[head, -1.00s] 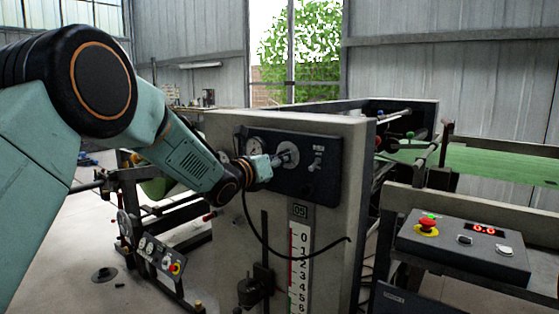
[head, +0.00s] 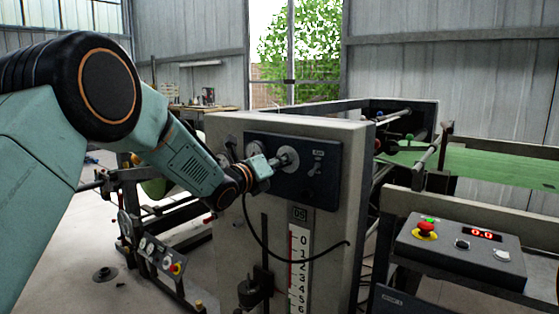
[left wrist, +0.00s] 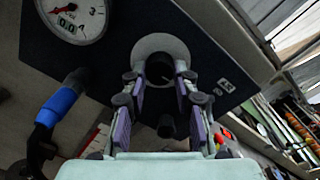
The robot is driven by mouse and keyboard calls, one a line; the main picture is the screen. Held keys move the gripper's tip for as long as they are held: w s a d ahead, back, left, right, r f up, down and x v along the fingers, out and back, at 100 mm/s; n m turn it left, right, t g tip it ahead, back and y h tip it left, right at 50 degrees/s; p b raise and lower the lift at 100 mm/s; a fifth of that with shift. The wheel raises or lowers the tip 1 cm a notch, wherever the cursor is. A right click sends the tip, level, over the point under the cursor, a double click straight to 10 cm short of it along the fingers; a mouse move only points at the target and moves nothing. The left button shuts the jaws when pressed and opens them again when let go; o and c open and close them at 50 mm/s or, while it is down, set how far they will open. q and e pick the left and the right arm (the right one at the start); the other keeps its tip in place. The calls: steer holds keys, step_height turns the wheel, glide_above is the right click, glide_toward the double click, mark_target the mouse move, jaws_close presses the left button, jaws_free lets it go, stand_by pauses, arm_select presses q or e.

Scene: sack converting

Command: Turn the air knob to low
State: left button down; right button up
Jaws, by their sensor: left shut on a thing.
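The air knob (left wrist: 160,68) is dark and sits on a round grey plate (left wrist: 163,45) on the dark panel (head: 318,190) of the machine. My left gripper (head: 276,161) reaches the panel from the left and is shut on the knob. In the left wrist view its fingers (left wrist: 161,82) stand on either side of the knob. The knob is partly hidden in the head view, and I cannot read its setting. My right gripper is not in view.
A pressure gauge (left wrist: 75,15) is close beside the knob plate. A blue fitting (left wrist: 60,104) shows at the left of the wrist view. A black cable hangs below the panel. A console (head: 462,248) with a red button (head: 426,228) stands at the right.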

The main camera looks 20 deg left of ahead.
arm_select(q)
steer(key=m+p, duration=0.8)
steer(key=m, duration=0.6)
steer(key=m+h+p, duration=0.1)
steer(key=m+p, duration=0.7)
steer(key=m, duration=0.6)
steer(key=shift+a+f+m, duration=0.15)
steer(key=shift+f+m, duration=0.05)
steer(key=shift+m, duration=0.2)
stand_by(1.0)
stand_by(0.5)
steer(key=c, duration=1.4)
jaws_free()
steer(key=o, duration=0.4)
steer(key=shift+r, duration=0.15)
